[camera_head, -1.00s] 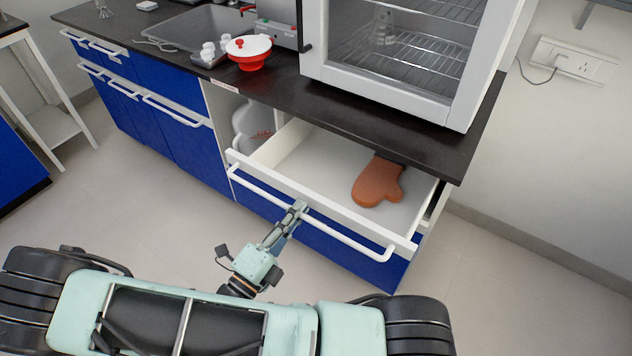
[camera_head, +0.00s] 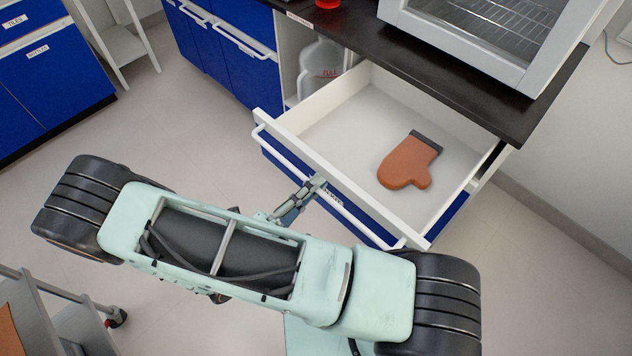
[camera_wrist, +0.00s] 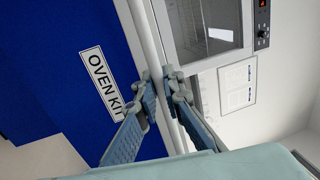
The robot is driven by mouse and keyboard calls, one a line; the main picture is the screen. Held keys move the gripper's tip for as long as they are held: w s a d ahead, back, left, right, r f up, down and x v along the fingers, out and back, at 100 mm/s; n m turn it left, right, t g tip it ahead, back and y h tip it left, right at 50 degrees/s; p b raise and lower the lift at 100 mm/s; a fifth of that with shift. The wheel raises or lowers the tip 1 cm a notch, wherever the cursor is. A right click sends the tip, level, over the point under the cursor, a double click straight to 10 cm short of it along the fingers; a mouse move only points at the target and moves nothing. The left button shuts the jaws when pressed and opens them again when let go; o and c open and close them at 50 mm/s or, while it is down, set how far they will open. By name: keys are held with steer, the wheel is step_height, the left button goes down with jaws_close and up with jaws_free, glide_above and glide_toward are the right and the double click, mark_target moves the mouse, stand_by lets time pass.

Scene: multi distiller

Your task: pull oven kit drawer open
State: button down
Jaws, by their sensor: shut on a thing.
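The oven kit drawer (camera_head: 285,128) is pulled well out of the cabinet in the head view. An orange oven mitt (camera_head: 405,165) with a dark cuff lies in it. A white bar handle (camera_head: 352,216) runs along the drawer front. My gripper (camera_head: 318,185) is shut on this handle near its middle. In the wrist view, the fingers of my gripper (camera_wrist: 160,84) close around the white handle (camera_wrist: 147,40), beside the blue front with the "OVEN KIT" label (camera_wrist: 102,82). Part of the label is hidden behind a finger.
A glass-fronted oven (camera_head: 490,40) stands on the black worktop (camera_head: 440,75) above the drawer. A clear jug (camera_head: 318,65) sits in the open shelf to the left. A cart (camera_head: 60,315) stands at lower left. The floor (camera_head: 190,140) left of the drawer is clear.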

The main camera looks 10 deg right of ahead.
stand_by(0.3)
steer(key=c, duration=2.1)
jaws_free()
steer(key=shift+a, duration=0.1)
steer(key=v, duration=1.1)
steer(key=shift+s+a+f, duration=0.15)
steer(key=shift+s+a, duration=0.15)
